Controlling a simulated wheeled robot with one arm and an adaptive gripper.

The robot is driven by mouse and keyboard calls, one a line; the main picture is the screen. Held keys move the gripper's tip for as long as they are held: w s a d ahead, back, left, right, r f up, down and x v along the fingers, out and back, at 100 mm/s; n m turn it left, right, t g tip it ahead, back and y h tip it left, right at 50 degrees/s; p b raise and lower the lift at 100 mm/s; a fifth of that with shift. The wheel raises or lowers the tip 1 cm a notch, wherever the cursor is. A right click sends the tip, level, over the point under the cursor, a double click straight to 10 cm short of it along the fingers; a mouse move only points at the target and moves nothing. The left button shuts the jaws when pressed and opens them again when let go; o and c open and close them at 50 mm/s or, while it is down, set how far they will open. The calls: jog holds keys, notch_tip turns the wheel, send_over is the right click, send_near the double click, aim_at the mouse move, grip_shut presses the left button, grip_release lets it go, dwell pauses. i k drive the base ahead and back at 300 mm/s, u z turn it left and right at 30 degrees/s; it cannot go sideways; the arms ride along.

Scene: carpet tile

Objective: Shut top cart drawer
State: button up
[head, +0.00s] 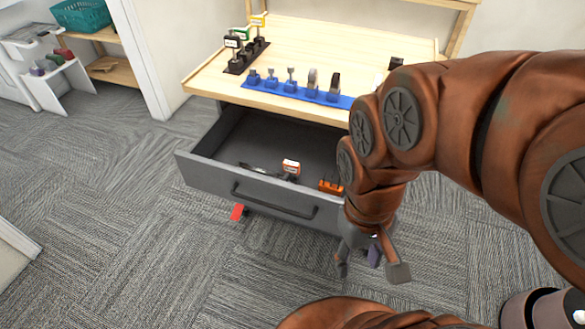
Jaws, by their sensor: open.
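The top cart drawer (222,179) is dark grey and stands pulled well out from under the wooden worktop (330,50). Its bar handle (273,203) runs across the front panel. A small red-and-white item (291,167), an orange item (330,187) and a dark thin item lie inside. My gripper (372,270) hangs at the drawer's front right, pointing down, with its fingers apart and nothing seen between them. My arm hides the drawer's right end. I cannot tell whether my gripper touches the drawer front.
On the worktop stand a blue rack (300,95) with several tools and a black rack (246,57) with tagged pieces. A red caster part (238,212) shows below the drawer. A white stand (62,85) and shelf are at the far left. The carpet (130,220) at left is clear.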

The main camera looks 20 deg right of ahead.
aim_at(258, 138)
jog(key=z, duration=2)
jog(key=k, duration=1.1)
jog(key=u, duration=2.05)
